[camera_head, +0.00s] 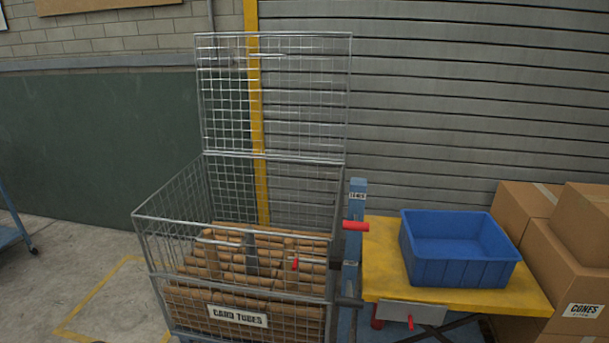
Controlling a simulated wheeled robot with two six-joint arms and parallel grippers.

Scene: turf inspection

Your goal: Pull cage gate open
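A grey wire-mesh cage (168,222) stands left of centre, with a sign (238,316) reading "CARD TUBES" on its low front mesh panel. The cage is filled with stacked brown card tubes (200,280). A tall mesh panel (300,95) stands upright at the back of the cage. I cannot tell for sure which panel is the gate. A grey upright piece (250,254) and a small red part (294,265) show among the tubes. Neither of my grippers shows in the head view.
A blue post (356,200) with a red handle (355,226) stands against the cage's right side. A yellow-topped table (380,262) holds a blue bin (462,273). Cardboard boxes (562,262) stack at right. The floor at left (70,260) is clear inside yellow lines.

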